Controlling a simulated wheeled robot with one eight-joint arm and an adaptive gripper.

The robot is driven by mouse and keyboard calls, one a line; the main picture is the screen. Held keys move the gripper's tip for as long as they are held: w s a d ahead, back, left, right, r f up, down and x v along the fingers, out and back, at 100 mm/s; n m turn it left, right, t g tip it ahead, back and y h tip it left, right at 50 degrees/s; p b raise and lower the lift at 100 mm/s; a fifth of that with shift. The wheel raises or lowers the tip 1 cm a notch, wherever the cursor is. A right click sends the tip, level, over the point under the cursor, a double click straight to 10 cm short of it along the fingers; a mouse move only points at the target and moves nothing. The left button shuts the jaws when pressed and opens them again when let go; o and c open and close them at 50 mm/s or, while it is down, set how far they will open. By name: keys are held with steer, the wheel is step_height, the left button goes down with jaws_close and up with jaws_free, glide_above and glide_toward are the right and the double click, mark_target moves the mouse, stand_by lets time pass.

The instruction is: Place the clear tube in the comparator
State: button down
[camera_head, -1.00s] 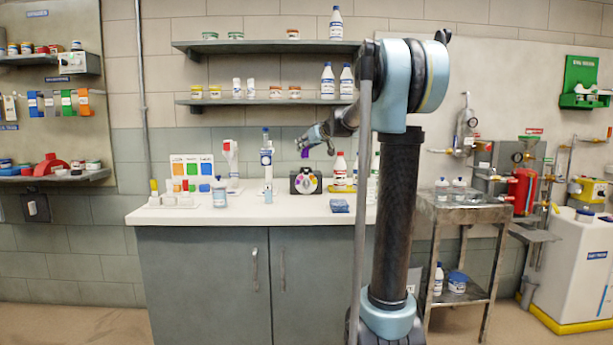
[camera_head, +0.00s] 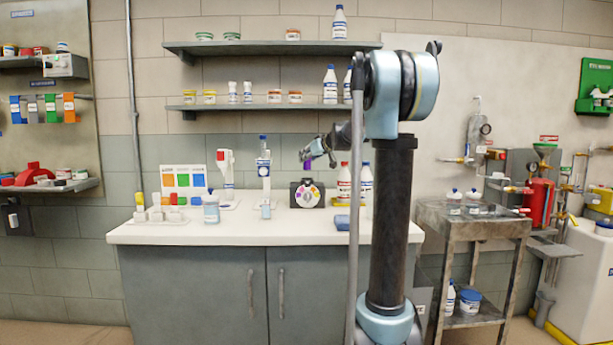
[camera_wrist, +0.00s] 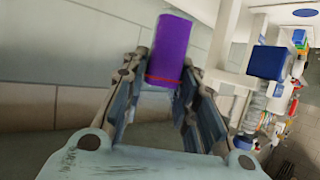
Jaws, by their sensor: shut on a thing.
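My gripper (camera_head: 312,155) is shut on a purple tube (camera_wrist: 168,50), held between its fingers above the counter. The tube has a thin red line around it near the fingers in the wrist view; its lower end is hidden there. In the head view the purple tube (camera_head: 306,165) hangs just above the comparator (camera_head: 307,194), a black box with a coloured wheel on its front. They look apart, but depth is hard to judge. A small pale clear tube (camera_head: 266,211) stands before the white blue-topped stand (camera_head: 263,172), left of the comparator.
The white counter (camera_head: 235,232) holds a colour chart (camera_head: 185,178), a blue-capped jar (camera_head: 211,210) and white bottles (camera_head: 344,181) right of the comparator. A blue cloth or packet (camera_head: 342,222) lies near the front. Shelves (camera_head: 265,47) hang above. A metal cart (camera_head: 472,222) stands at right.

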mark_target(309, 167)
steer(key=shift+f, duration=2.8)
steer(key=c, duration=1.3)
jaws_free()
steer(key=shift+s, duration=0.1)
steer(key=v, duration=1.2)
